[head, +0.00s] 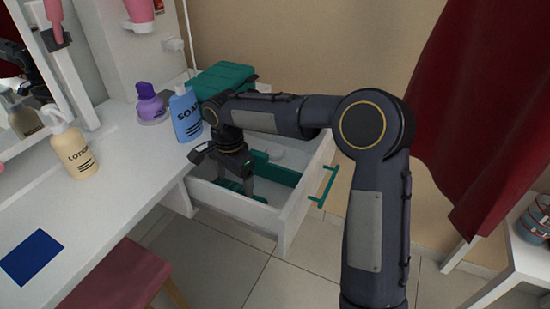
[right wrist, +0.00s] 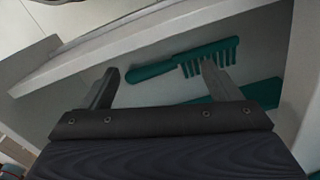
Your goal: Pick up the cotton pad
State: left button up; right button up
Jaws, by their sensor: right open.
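The open white drawer (head: 238,205) stands out below the vanity top. My right gripper (head: 226,174) reaches down into it, open, with nothing between the fingers. In the right wrist view, my right gripper (right wrist: 160,72) has its fingers apart above the drawer floor. A teal comb (right wrist: 185,60) lies beyond and between the fingertips. A small pale shape (head: 278,154) lies in the back part of the drawer, behind a teal divider (head: 275,170). I cannot tell whether it is the cotton pad. No cotton pad shows clearly in the right wrist view. My left gripper is out of view.
A blue soap bottle (head: 186,115), a purple bottle (head: 149,103) and a lotion bottle (head: 67,142) stand on the white vanity top (head: 115,160). A teal box (head: 222,78) is behind the drawer. The drawer walls stand close around my right gripper. A pink stool (head: 125,275) is below.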

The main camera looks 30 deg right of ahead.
aim_at(276, 153)
jog(key=i+l, duration=0.15)
jog(key=l, duration=0.2)
jog(key=i+l, duration=0.35)
jog(key=l, duration=0.3)
